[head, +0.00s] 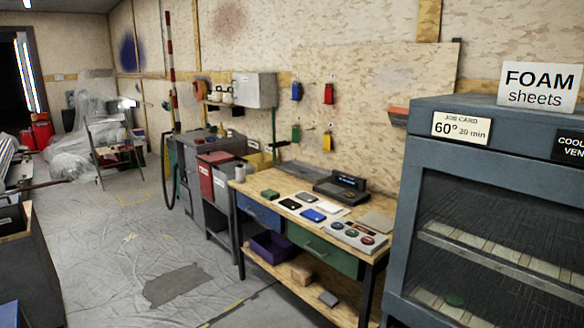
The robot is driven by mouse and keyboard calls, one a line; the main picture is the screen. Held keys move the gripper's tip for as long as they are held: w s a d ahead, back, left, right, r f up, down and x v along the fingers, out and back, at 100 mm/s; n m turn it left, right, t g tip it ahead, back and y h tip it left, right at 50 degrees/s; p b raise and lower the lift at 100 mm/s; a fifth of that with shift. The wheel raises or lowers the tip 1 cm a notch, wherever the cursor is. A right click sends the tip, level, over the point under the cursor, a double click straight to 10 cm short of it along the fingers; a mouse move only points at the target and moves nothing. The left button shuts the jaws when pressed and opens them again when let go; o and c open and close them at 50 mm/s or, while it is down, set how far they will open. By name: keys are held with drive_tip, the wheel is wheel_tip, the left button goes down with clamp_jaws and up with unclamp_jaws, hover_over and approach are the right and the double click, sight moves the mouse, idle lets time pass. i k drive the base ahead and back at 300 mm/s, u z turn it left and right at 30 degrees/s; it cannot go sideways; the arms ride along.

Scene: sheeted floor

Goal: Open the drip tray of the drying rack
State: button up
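The drying rack (412,190) is a grey-blue cabinet cut off by the right edge of the head view. A dark mesh front shows pale slatted shelves (500,262) inside. The lower part of the rack is outside the picture, and I cannot make out the drip tray. My gripper is not in view.
A wooden workbench (268,181) with a blue drawer (258,211) and a green drawer (322,250) stands left of the rack. A dark cabinet (40,280) is at the lower left. The sheeted floor (105,255) between them is mostly clear, with a grey patch (177,283).

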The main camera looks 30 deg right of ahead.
sight(313, 175)
drive_tip(key=z, duration=0.3)
drive_tip(key=i, duration=2.75)
drive_tip(key=u, duration=0.35)
